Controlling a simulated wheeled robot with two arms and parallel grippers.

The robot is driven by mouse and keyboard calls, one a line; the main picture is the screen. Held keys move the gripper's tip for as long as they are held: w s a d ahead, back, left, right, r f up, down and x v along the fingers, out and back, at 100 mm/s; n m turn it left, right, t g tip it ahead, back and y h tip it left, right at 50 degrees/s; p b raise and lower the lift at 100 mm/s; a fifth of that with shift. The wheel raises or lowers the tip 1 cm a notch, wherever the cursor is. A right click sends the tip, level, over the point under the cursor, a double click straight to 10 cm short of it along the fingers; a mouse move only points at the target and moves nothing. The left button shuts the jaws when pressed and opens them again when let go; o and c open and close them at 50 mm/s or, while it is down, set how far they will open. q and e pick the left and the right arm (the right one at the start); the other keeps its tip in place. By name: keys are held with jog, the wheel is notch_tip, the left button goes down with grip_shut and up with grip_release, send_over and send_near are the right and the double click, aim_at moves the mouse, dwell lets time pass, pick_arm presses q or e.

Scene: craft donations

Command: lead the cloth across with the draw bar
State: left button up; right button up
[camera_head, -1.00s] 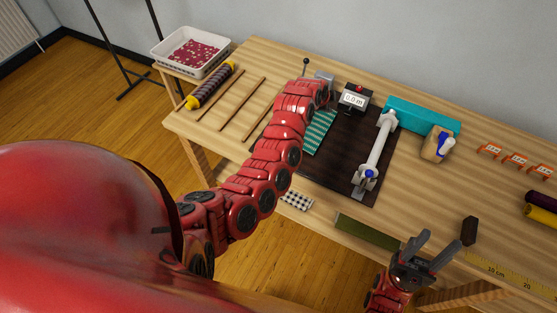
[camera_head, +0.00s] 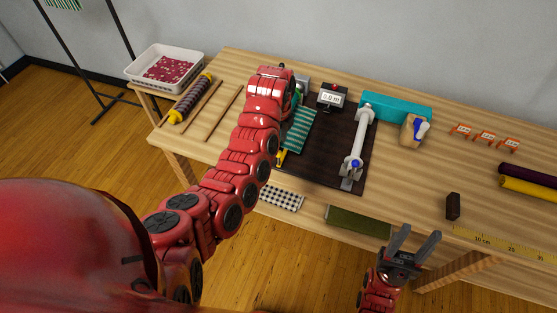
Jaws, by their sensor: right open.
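The green-and-white striped cloth (camera_head: 299,132) lies on the dark mat (camera_head: 325,160) on the table, beside my left arm. A small yellow piece (camera_head: 282,157) shows at the cloth's near left corner; I cannot tell whether it is an end of the draw bar. My left arm reaches in over the mat's left side and hides part of that area. My left gripper's fingers are hidden behind the arm, so its hold is unclear. My right gripper (camera_head: 419,236) is open and empty, at the table's front edge.
A white arm with a blue knob (camera_head: 358,150) stands across the mat's right side. Behind are a small display (camera_head: 331,97) and a teal block (camera_head: 395,107). A dark brown block (camera_head: 453,206) stands right.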

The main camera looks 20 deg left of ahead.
aim_at(279, 152)
pick_arm(q)
notch_tip(279, 152, down, 9)
jog(key=shift+r+p, duration=0.2)
jog(key=shift+p, duration=1)
jog(key=shift+w+f, duration=0.1)
jog(key=shift+f, duration=0.65)
grip_shut()
